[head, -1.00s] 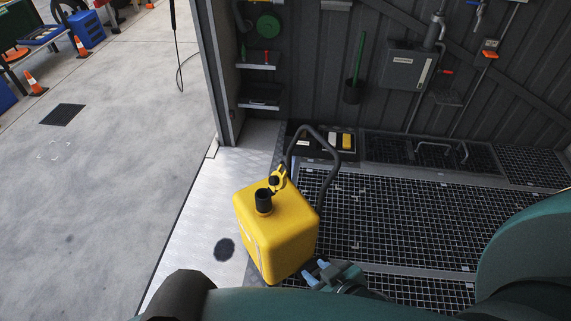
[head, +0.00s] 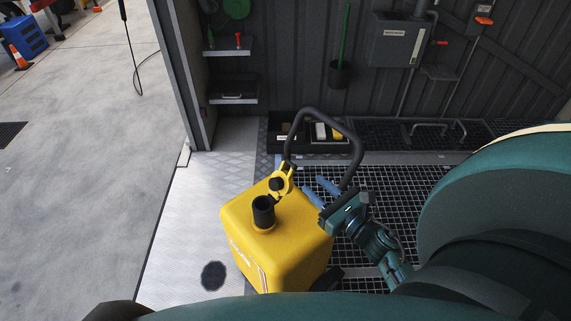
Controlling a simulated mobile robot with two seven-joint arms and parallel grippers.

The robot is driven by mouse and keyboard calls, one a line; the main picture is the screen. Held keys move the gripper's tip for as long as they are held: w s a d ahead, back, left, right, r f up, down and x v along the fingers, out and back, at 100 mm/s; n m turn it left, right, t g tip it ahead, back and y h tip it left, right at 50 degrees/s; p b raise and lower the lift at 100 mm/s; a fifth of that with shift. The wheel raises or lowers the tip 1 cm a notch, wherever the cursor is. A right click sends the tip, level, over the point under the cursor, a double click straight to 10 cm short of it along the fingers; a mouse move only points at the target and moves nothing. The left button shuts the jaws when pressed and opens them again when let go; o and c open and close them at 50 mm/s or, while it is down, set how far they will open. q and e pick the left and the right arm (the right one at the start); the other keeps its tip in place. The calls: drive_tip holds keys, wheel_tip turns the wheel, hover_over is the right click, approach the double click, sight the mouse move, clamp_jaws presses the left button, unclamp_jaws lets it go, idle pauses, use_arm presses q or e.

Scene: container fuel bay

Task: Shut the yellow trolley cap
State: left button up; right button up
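The yellow trolley (head: 285,245) stands upright at the edge of the grating, with a dark grey push handle (head: 350,135) behind it. Its black filler neck (head: 263,212) points up from the top, and its mouth is uncovered. The yellow cap (head: 281,182) with a dark inner part stands swung open behind the neck. My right gripper (head: 317,190) is just right of the cap, beside the trolley's upper right edge. Its two blue fingers are spread apart with nothing visible between them. My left gripper is not in view.
The trolley handle rises close behind the cap and my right gripper. A low dark tray (head: 290,147) with small items lies behind. A wall shelf (head: 232,98) and a grey wall box (head: 398,40) are at the back.

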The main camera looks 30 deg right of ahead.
sight(292, 164)
drive_tip(key=w, duration=0.4)
drive_tip(key=w+a, duration=0.1)
drive_tip(key=w, duration=0.7)
drive_tip(key=shift+w+a+p, duration=0.2)
drive_tip(key=shift+a+p, duration=0.1)
drive_tip(key=shift+p, duration=0.05)
drive_tip(key=shift+r, duration=0.1)
drive_tip(key=shift+c, duration=0.3)
drive_tip(key=c, duration=0.6)
clamp_jaws()
drive_tip(key=shift+d, duration=0.1)
